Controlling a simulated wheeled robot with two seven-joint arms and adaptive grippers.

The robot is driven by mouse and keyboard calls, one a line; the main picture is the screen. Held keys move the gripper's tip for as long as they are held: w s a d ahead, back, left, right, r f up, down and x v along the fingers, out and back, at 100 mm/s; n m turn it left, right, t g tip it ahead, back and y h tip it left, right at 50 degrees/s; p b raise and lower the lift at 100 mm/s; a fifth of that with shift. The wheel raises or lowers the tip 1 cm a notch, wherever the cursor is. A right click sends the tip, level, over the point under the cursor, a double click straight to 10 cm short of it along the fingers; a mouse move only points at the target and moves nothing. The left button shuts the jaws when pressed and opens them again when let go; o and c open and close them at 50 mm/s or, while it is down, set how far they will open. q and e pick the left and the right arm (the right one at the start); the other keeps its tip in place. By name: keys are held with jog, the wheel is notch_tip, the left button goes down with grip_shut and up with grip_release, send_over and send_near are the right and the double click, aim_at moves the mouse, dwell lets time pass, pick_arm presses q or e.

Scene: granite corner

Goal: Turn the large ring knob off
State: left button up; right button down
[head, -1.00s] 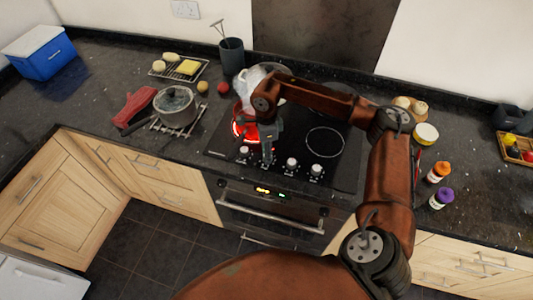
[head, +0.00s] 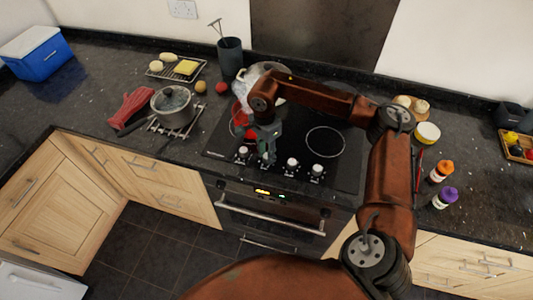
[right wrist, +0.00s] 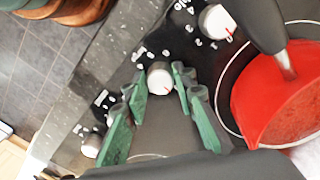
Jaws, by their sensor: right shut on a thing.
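My right gripper (head: 267,158) comes down over the row of white knobs at the front of the black hob (head: 343,167). In the right wrist view its green-padded fingers (right wrist: 159,82) are shut on a white knob (right wrist: 160,78), the second from the left. The gripper mostly hides this knob in the head view. A red pan (right wrist: 290,98) stands on the ring behind, outlined by a pale circle; it is partly hidden by my arm in the head view (head: 239,114). I see no bright glow around it. My left gripper is not in view.
Other white knobs (head: 242,152) (head: 291,163) sit close on both sides. A silver pot (head: 246,76) stands at the back of the hob. A lidded pot (head: 173,105) on a rack and a red mitt (head: 132,106) lie left. The right ring (head: 325,141) is empty.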

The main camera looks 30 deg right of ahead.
aim_at(265, 154)
jog(key=shift+w+r, duration=0.1)
jog(key=c, duration=1.6)
grip_release()
notch_tip(265, 154, up, 12)
jog(key=shift+w, duration=0.3)
